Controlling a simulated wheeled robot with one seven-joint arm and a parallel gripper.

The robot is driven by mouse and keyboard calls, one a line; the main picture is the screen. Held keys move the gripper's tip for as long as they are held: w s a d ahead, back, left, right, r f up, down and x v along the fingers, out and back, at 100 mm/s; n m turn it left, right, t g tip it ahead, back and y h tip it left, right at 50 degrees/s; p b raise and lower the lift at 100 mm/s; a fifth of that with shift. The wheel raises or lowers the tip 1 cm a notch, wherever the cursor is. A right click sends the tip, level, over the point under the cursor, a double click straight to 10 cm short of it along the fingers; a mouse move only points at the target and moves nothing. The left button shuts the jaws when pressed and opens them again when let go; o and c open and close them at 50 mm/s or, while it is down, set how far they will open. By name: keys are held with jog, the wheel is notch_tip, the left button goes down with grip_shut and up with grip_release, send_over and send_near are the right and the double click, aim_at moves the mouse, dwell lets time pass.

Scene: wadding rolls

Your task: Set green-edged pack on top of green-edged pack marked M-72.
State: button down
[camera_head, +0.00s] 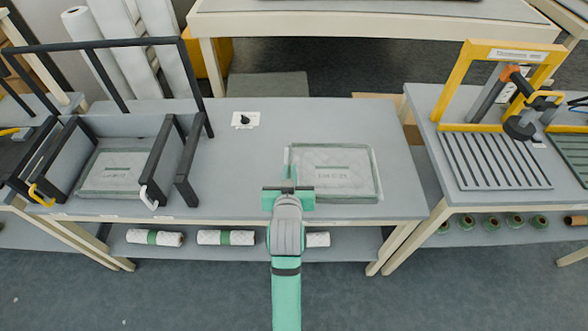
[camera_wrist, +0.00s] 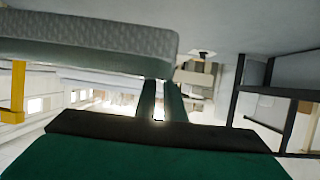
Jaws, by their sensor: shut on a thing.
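A pale quilted pack with a green edge (camera_head: 333,170) is at the right part of the middle table. My gripper (camera_head: 289,186) is at its left front corner, shut on its edge; the pack also fills the upper left of the wrist view (camera_wrist: 90,38). I cannot tell whether the pack is clear of the table top. A second pale pack with a greenish-grey edge (camera_head: 111,171) lies flat between dark side walls at the left of the table. Both packs carry a dark slot-like mark and small print, which is too small to read.
A dark frame (camera_head: 110,43) rises over the left pack. A white card with a black knob (camera_head: 245,120) lies on the table's clear middle (camera_head: 225,165). Wrapped rolls (camera_head: 226,237) lie on the shelf below. A yellow-framed station (camera_head: 500,55) stands right.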

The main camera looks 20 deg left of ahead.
jog(key=w+a+f, duration=0.1)
jog(key=w+f, duration=0.1)
jog(key=w+a+f, duration=0.1)
jog(key=w+f, duration=0.1)
jog(key=w+a+f, duration=0.2)
jog(key=shift+w+f, duration=0.25)
jog(key=shift+w, duration=0.1)
jog(key=shift+w+a+f, duration=0.1)
jog(key=shift+w+f, duration=0.45)
jog(key=shift+f, duration=1.65)
jog(key=c, duration=1.9)
grip_release()
jog(key=shift+o, duration=0.2)
